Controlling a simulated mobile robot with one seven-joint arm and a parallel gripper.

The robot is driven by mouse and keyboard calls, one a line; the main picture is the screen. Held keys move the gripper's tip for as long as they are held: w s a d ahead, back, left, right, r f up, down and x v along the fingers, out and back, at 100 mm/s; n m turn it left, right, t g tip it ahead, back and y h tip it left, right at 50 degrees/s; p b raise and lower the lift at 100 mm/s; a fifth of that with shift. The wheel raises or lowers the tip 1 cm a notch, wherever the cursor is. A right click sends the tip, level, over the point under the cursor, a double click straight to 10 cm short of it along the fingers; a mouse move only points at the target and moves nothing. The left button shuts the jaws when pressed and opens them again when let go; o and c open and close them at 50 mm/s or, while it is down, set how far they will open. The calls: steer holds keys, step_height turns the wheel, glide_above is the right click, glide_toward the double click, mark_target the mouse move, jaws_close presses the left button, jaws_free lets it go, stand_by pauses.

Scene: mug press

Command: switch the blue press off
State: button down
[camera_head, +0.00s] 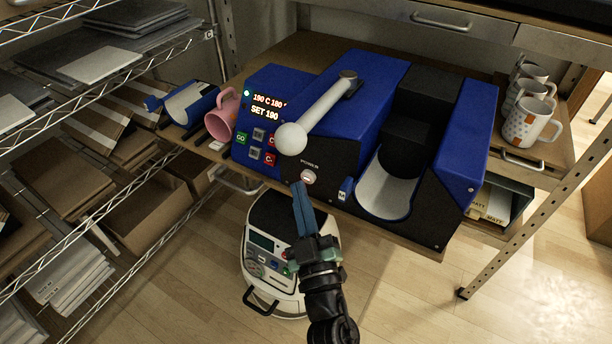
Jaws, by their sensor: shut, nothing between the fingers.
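The blue press (335,98) stands on a wooden bench. Its display (265,107) is lit and reads 190 C and SET 190. A lever (322,110) with a white ball knob slants across its top. The round power switch (308,177) is on the dark front face, under a small label. My gripper (299,186) is shut and empty, its blue-grey fingers pointing up at the front face. The tips are just below and left of the power switch; I cannot tell whether they touch it. The mug cradle at the right of the press is empty.
A pink mug (222,115) and a blue-backed curved pad (188,103) lie left of the press. White patterned mugs (530,122) stand at the right. A white machine (270,258) sits below the bench. A wire shelf (100,150) with boards and boxes fills the left.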

steer(key=shift+w+d, duration=0.3)
steer(key=shift+w, duration=0.25)
stand_by(0.7)
steer(key=shift+s+a, duration=0.1)
steer(key=shift+s, duration=0.05)
steer(key=shift+s+a+p, duration=0.3)
steer(key=shift+s+a, duration=0.1)
steer(key=shift+s, duration=0.3)
steer(key=shift+s, duration=0.1)
steer(key=s+a, duration=0.2)
steer(key=s, duration=0.1)
steer(key=s+a, duration=0.1)
steer(key=s, duration=0.1)
stand_by(0.6)
